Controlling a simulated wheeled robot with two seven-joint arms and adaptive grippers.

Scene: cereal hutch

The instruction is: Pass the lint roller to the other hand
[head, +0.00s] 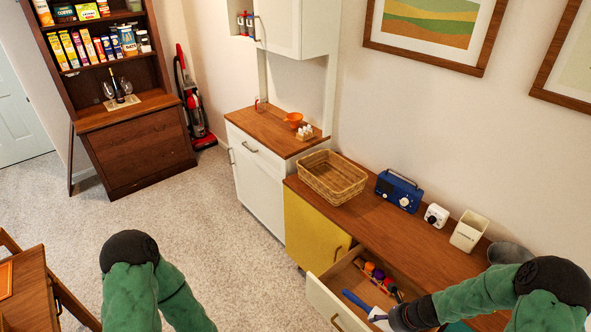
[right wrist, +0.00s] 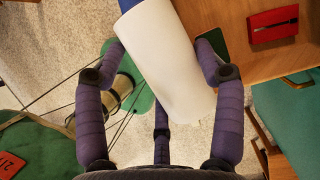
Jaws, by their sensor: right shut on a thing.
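The lint roller shows a blue handle (head: 356,299) in the head view, with part of its white roll beside my right gripper (head: 398,318). In the right wrist view its white roll (right wrist: 172,58) lies tilted between the fingers of my right gripper (right wrist: 168,65), with a bit of blue at the top edge. The right gripper is shut on the lint roller, held by the open drawer in the head view. My left arm shows at the lower left, but its gripper is out of view.
An open drawer (head: 340,290) holds several small coloured items. On the counter (head: 375,222) stand a wicker basket (head: 333,178), a blue radio (head: 398,191), a small white device (head: 436,215) and a white canister (head: 468,231). A wooden table (head: 30,290) is at lower left. Carpet between is clear.

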